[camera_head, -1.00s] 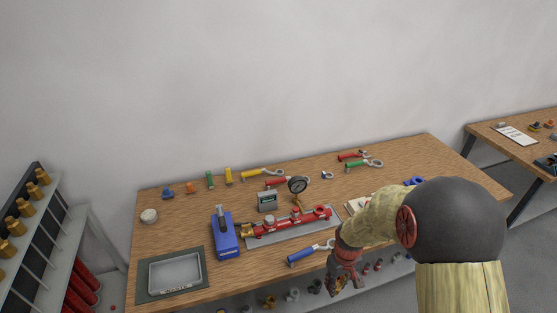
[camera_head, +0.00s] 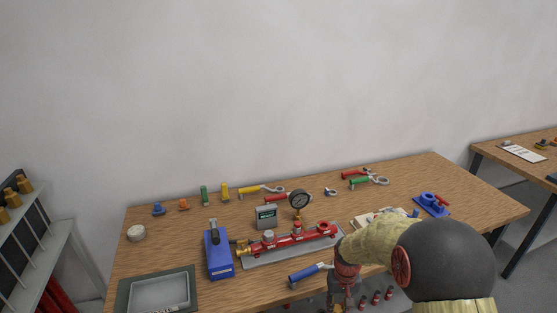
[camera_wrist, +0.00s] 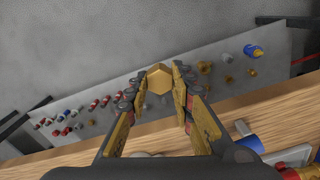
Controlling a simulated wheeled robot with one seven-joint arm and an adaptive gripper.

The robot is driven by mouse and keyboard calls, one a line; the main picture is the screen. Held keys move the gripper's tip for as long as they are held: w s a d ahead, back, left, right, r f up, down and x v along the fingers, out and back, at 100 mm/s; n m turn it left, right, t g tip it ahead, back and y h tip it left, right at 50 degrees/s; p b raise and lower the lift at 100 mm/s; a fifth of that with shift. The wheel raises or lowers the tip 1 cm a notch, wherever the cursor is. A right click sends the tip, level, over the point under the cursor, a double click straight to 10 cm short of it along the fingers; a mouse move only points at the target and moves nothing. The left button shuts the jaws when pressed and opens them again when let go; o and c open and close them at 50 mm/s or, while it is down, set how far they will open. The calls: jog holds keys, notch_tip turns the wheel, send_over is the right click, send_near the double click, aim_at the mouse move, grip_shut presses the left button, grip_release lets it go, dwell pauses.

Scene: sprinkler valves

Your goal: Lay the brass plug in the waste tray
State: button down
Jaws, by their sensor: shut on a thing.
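The brass plug (camera_wrist: 160,80) shows its hexagonal face in the wrist view, between the fingertips of my gripper (camera_wrist: 158,85). My gripper is shut on it and holds it out past the wooden table's front edge, above a lower shelf. In the head view my gripper (camera_head: 342,300) is low at the front edge, and the plug cannot be made out there. The waste tray (camera_head: 192,290) is a shallow grey tray on a dark mat at the table's front left. It looks empty, and my gripper is well to its right.
A blue box-shaped tool (camera_head: 218,255) stands between the tray and a red pipe assembly (camera_head: 290,240) with a gauge (camera_head: 300,199). A blue-handled wrench (camera_head: 308,273) lies near the front edge. Several coloured handles line the back. A grey shelf (camera_wrist: 110,85) with small fittings lies below the table.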

aim_at(337, 309)
jog(key=shift+r, duration=0.15)
jog(key=shift+r+p, duration=1.75)
jog(key=shift+r, duration=0.7)
jog(key=shift+f, duration=0.1)
